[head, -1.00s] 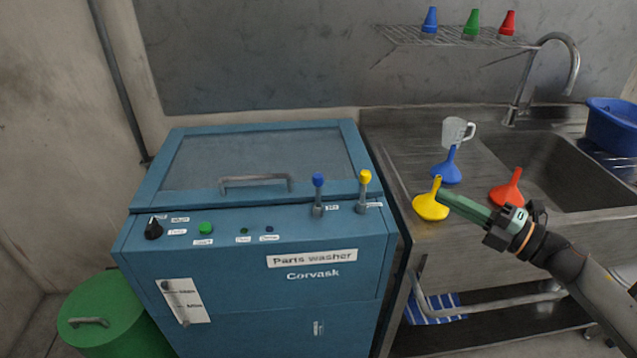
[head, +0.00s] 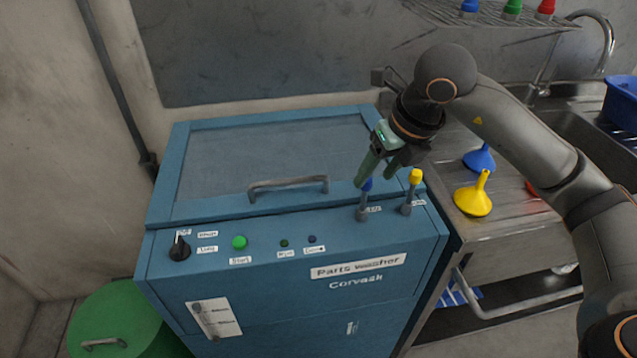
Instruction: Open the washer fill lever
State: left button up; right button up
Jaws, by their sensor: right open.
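The blue parts washer (head: 300,285) stands in the middle. Two upright levers rise from the right end of its top panel: one with a blue knob (head: 366,185) and one with a yellow knob (head: 415,176). The small labels beside them are too small to read surely, so I cannot tell which is the fill lever. My right gripper (head: 377,172) is open, pointing down with its green fingers at the blue knob. A finger partly hides this knob; I cannot tell whether they touch. The yellow-knobbed lever is just right of the gripper. My left gripper is not in view.
The washer lid (head: 275,165) is shut, with a bar handle (head: 288,187). A black dial (head: 179,248) and green button (head: 239,242) are on the panel's left. A yellow funnel (head: 474,198) and blue funnel (head: 480,160) stand on the steel sink counter at right.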

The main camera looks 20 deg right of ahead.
aim_at(363, 192)
jog(key=shift+m+h, duration=0.3)
jog(key=shift+h, duration=0.2)
jog(key=x, duration=0.8)
jog(key=w+x, duration=0.1)
jog(key=x, duration=0.3)
jog(key=shift+d+r+p, duration=0.25)
jog(key=shift+d+p, duration=0.1)
jog(key=shift+d, duration=0.05)
grip_shut()
jog(key=shift+r, duration=0.1)
dwell(0.3)
